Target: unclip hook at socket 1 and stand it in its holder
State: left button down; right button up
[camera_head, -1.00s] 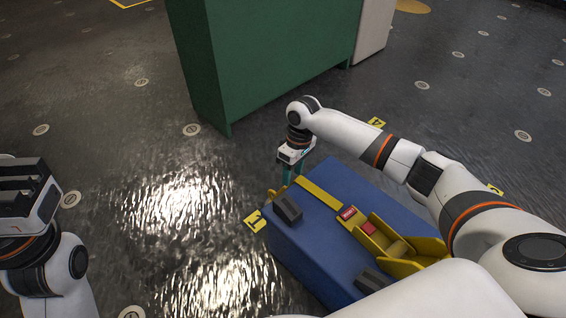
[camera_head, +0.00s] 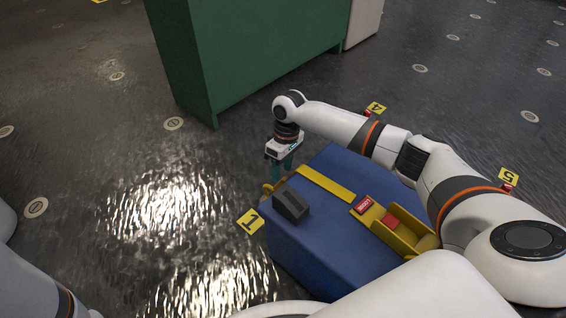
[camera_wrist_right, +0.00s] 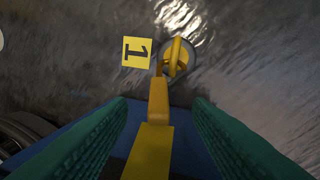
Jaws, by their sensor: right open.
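My right gripper (camera_head: 280,172) points down at the far left corner of the blue case. It is open and empty. In the right wrist view its two teal fingers (camera_wrist_right: 160,106) stand apart, either side of the yellow hook (camera_wrist_right: 158,92). The hook is at the end of a yellow strap (camera_head: 326,183) and reaches a yellow ring (camera_wrist_right: 176,58) on a round floor socket, beside label 1 (camera_head: 250,221). Whether the hook is latched there is unclear. A dark block (camera_head: 291,206) stands on the case; I cannot tell if it is the holder. My left gripper is out of view.
A green cabinet (camera_head: 250,60) stands behind. The wet floor at left is clear.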

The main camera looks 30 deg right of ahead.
aim_at(280, 183)
jog(key=f+b, duration=0.1)
jog(key=f, duration=0.1)
jog(key=f+b, duration=0.1)
jog(key=f, duration=0.1)
jog(key=a+f+b, duration=0.1)
jog(key=f+b, duration=0.1)
jog(key=shift+s, duration=0.2)
